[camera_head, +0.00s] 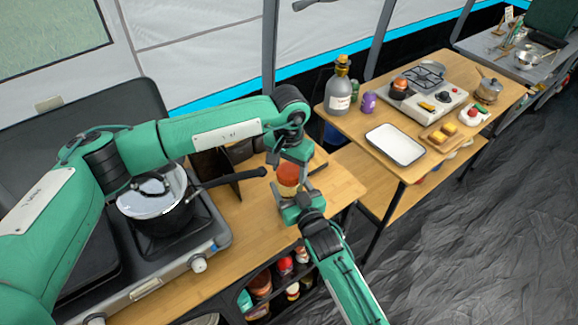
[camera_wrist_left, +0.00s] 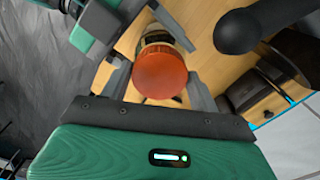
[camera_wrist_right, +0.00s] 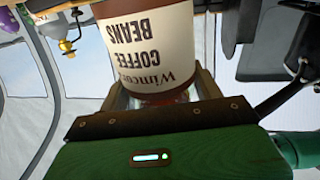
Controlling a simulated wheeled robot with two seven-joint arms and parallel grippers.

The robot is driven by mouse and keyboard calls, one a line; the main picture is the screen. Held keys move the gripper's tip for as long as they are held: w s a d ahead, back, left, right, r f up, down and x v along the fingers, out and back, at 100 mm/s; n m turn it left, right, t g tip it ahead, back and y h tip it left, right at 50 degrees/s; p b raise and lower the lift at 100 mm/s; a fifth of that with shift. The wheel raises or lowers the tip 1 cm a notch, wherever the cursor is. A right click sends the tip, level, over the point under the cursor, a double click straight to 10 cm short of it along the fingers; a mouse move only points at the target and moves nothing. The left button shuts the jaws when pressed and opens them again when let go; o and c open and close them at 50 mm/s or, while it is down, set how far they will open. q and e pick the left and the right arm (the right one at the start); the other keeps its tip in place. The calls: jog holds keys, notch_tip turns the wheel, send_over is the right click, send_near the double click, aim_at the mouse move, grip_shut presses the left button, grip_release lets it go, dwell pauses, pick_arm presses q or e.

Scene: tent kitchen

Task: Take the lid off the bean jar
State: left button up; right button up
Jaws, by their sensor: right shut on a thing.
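The bean jar (camera_head: 288,188) stands upright over the wooden counter, its orange-red lid (camera_head: 289,172) on top. The right wrist view shows its cream and brown coffee beans label (camera_wrist_right: 155,42) upside down. My right gripper (camera_head: 291,200) is shut on the jar body from the near side. My left gripper (camera_head: 290,163) is above the jar, pointing down. In the left wrist view the round lid (camera_wrist_left: 160,74) lies between its open fingers, with a narrow gap beside it. The jar's base is partly hidden by my right gripper.
A pot (camera_head: 160,205) sits on the stove at left, its long dark handle (camera_head: 235,178) reaching close to the jar. Dark boxes stand behind. A second table at right holds a white tray (camera_head: 395,144) and a bottle (camera_head: 340,92).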

pick_arm(q)
jog(key=c, duration=0.6)
jog(key=n, duration=1.3)
jog(key=shift+n, duration=0.4)
jog(key=n, duration=0.4)
jog(key=shift+n, duration=0.3)
jog(key=n, duration=0.7)
jog(key=shift+r+n, duration=0.1)
jog(key=shift+n, duration=0.2)
jog(key=n, duration=2.1)
jog(key=shift+n, duration=0.3)
jog(key=n, duration=0.6)
